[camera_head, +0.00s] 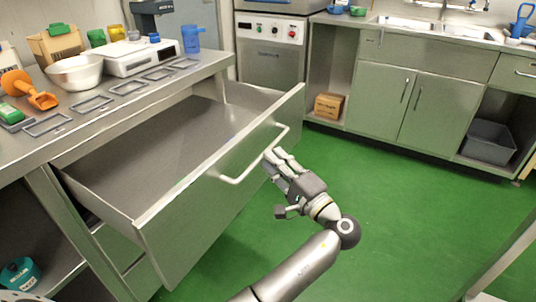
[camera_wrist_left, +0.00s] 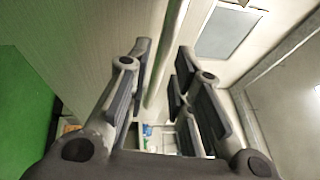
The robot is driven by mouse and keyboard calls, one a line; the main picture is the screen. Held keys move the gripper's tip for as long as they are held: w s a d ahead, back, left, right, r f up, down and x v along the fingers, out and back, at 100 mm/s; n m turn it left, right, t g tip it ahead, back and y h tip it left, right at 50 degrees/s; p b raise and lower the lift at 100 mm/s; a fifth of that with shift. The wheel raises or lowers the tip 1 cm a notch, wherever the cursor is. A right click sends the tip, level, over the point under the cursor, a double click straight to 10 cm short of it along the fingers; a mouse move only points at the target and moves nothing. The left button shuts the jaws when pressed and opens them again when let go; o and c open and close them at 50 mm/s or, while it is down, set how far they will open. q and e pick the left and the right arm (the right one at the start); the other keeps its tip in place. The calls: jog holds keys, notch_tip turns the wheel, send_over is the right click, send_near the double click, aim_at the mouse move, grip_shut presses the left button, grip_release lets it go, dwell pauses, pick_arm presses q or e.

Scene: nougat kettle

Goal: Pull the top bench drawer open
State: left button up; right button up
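The top bench drawer (camera_head: 215,180) is pulled far out from the bench on the left in the head view, and its wide grey inside looks empty. Its pale bar handle (camera_head: 238,178) runs along the front panel. In the left wrist view the handle bar (camera_wrist_left: 167,65) passes between the two fingers of my left gripper (camera_wrist_left: 163,55). The fingers stand apart, with narrow gaps beside the bar. My right gripper is not in view.
The bench top (camera_head: 140,102) carries a white bowl (camera_head: 75,72), a scale (camera_head: 140,57), an orange scoop (camera_head: 30,92) and a blue cup (camera_head: 191,39). The green floor (camera_head: 400,200) is clear to the right. Cabinets (camera_head: 425,100) and a sink line the back wall.

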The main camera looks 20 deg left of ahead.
pick_arm(q)
jog(key=shift+v, duration=1.8)
jog(key=shift+a+f, duration=0.1)
